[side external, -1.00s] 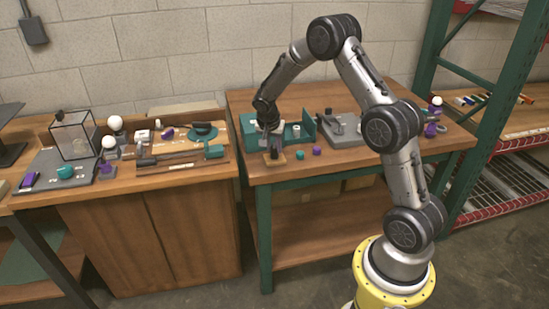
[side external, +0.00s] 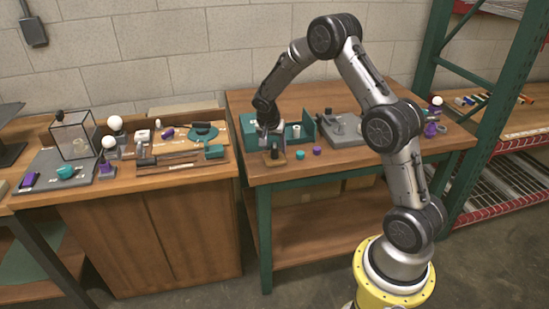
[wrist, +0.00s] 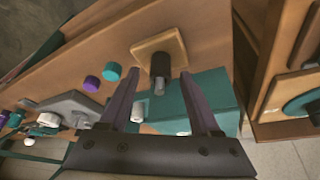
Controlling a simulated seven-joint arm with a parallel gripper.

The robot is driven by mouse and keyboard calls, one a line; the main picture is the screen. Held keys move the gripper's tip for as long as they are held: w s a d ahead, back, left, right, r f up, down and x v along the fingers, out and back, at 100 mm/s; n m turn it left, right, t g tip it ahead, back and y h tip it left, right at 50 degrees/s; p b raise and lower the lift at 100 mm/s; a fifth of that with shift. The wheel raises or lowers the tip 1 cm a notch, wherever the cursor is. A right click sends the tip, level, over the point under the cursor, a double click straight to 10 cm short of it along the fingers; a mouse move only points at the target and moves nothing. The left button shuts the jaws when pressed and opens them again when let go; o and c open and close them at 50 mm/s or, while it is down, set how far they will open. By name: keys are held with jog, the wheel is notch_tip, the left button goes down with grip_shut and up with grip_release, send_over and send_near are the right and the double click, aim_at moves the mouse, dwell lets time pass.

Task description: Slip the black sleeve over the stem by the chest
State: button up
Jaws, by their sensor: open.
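The black sleeve (wrist: 161,64) stands around a stem on a small square wooden base in the wrist view. The stem's grey tip (wrist: 159,88) sticks out of the sleeve's free end. The wooden base (wrist: 143,50) also shows in the side view (side external: 281,160), at the bench's front edge before the teal chest (side external: 250,133). My gripper (wrist: 160,75) is open, with one finger on each side of the sleeve and gaps between. In the side view my gripper (side external: 271,136) is just above the sleeve. The sleeve's low end at the base is hard to make out.
A teal cap (side external: 299,155) and a purple cap (side external: 316,151) lie right of the base. A grey fixture (side external: 345,130) stands farther right. A left bench holds several lamp parts and a glass case (side external: 75,135). A gap separates the benches.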

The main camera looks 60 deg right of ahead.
jog(key=s+a+r+t, duration=0.15)
jog(key=a+r, duration=0.35)
jog(key=r, duration=0.6)
jog(key=s+a+r+t, duration=0.1)
jog(key=s+a+r, duration=0.3)
jog(key=r, duration=0.8)
jog(key=s+a+r+n+t+y, duration=0.1)
jog(key=s+a+r+n+t, duration=0.2)
jog(key=s+a, duration=0.4)
jog(key=s+a+f+n+y, duration=0.1)
jog(key=s+a+f+n, duration=0.1)
jog(key=s+n, duration=0.2)
jog(key=s+a+f+n+y, duration=0.1)
jog(key=s+a+f+n, duration=0.1)
jog(key=s, duration=0.4)
jog(key=s+a+f+n+g+y, duration=0.1)
jog(key=s+a+n, duration=0.3)
jog(key=s+n, duration=0.1)
jog(key=shift+s+f+n, duration=0.35)
jog(key=shift+f+n, duration=0.05)
jog(key=shift+n, duration=0.1)
jog(key=shift+a, duration=0.1)
